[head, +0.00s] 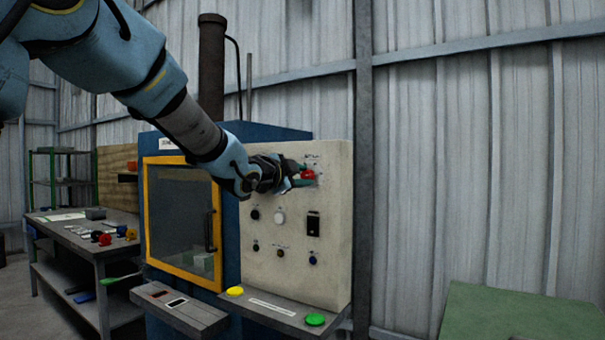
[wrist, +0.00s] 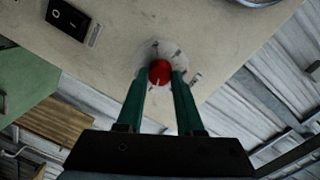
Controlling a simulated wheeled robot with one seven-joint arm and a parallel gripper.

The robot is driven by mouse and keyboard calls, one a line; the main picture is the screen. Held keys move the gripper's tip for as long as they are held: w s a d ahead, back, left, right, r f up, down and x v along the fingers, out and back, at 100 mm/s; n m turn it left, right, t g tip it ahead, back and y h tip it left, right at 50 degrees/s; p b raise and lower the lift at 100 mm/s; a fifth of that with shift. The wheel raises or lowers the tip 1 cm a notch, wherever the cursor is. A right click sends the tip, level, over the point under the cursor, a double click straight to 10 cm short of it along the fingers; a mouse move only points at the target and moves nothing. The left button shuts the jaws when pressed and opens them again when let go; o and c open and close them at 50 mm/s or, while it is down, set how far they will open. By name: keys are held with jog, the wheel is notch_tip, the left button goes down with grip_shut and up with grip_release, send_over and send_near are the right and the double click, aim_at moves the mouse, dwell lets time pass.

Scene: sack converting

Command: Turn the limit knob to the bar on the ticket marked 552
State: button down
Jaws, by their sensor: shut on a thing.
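The red knob (head: 308,174) sits near the top right of the cream control panel (head: 330,240). In the wrist view the red knob (wrist: 159,72) has a pale pointer line and sits on a light round dial with dark marks. My gripper (head: 300,176) reaches it from the left in the head view. In the wrist view the green fingers of my gripper (wrist: 160,80) are shut on the knob, one at each side. The writing around the dial is too small to read. I cannot make out a ticket marked 552.
A ledge with a yellow button (head: 235,291) and a green button (head: 315,319) juts out below. A workbench (head: 75,232) stands left.

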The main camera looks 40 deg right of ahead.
jog(key=n+p, duration=0.2)
jog(key=n, duration=0.2)
jog(key=shift+w+g, duration=0.1)
jog(key=shift+g, duration=0.2)
jog(key=n+p, duration=0.2)
jog(key=n, duration=0.2)
jog(key=shift+n+p, duration=0.3)
jog(key=shift+p, duration=0.1)
jog(key=n+p, duration=0.2)
jog(key=n, duration=0.1)
jog(key=shift+w+g+h, duration=0.1)
jog(key=shift+g+h, duration=0.2)
jog(key=shift+g, duration=0.1)
jog(key=n+p, duration=0.2)
jog(key=n, duration=0.2)
jog(key=shift+a+n, duration=0.1)
jog(key=shift+n, duration=0.3)
jog(key=n+p, duration=0.2)
jog(key=n, duration=0.4)
jog(key=shift+w+f+h, duration=0.1)
jog(key=shift+f+h, duration=0.05)
jog(key=shift+h, duration=0.15)
jog(key=n+p, duration=0.1)
jog(key=n, duration=0.2)
jog(key=shift+f+n, duration=0.1)
jog(key=shift+n, duration=1.8)
